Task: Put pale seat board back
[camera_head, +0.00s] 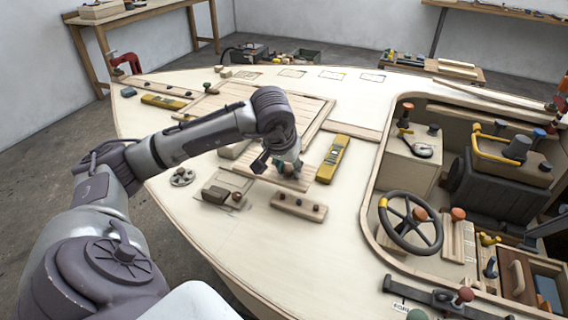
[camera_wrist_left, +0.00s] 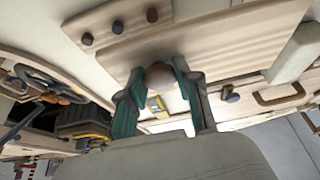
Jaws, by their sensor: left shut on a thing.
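My left gripper (camera_head: 281,168) reaches over the middle of the pale deck, above a pale slatted board (camera_head: 297,184). In the left wrist view the teal fingers of the left gripper (camera_wrist_left: 160,88) close around a round brown knob (camera_wrist_left: 158,75). The knob stands on a pale wooden board (camera_wrist_left: 205,55), which I take to be the pale seat board. The fingers and wrist hide part of it, and I cannot tell whether it is lifted off the deck. My right gripper is not in view.
A knobbed wooden block (camera_head: 299,207) lies in front of the board, and a yellow level (camera_head: 333,158) lies to its right. The open cockpit with a steering wheel (camera_head: 410,222) is on the right. The front deck between block and cockpit is clear.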

